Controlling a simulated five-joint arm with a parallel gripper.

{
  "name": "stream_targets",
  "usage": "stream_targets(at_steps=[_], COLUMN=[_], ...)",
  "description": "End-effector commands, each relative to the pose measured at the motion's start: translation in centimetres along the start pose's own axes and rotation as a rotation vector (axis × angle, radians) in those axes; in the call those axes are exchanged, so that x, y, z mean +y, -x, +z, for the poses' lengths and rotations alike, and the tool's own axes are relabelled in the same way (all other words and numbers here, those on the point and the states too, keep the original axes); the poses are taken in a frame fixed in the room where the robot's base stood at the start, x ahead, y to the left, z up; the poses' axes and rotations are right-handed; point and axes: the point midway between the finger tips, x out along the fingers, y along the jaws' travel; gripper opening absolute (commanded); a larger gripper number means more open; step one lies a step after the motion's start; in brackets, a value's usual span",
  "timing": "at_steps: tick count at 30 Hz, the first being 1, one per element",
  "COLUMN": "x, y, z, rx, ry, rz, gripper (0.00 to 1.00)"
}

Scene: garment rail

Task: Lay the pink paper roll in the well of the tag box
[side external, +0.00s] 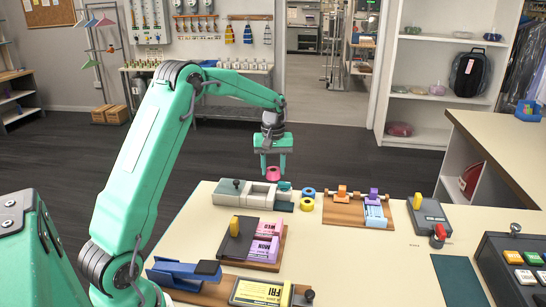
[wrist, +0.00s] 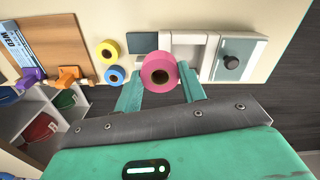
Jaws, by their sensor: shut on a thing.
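My gripper (side external: 273,158) is shut on the pink paper roll (side external: 273,174) and holds it in the air above the back of the table. In the wrist view the pink roll (wrist: 147,70) sits between the two green fingers (wrist: 160,92), its hole facing the camera. The tag box (side external: 250,186) is pale grey, with an open well and a dark knob at its left end. In the wrist view the box (wrist: 206,38) lies beyond the roll, which hides part of it. The roll looks clear of the box.
A blue roll (side external: 309,191) and a yellow roll (side external: 307,204) lie right of the box. A wooden board with orange and purple holders (side external: 338,210) stands further right.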

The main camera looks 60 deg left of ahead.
Motion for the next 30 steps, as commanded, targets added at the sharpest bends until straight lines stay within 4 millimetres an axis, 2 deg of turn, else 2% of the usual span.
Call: stream_targets(at_steps=[3,9,22,30], x=[-2.2,-4.1,-4.5,-4.5], y=[-0.6,-1.1,-1.4,-2.6], z=[-1.9,-3.5,-3.8,-3.7], rx=[0.000,0.001,0.000,-0.001], ry=[0.053,0.098,0.107,0.107], rz=[0.000,0.000,0.000,0.000], gripper=[0.18,0.18,0.18,0.18])
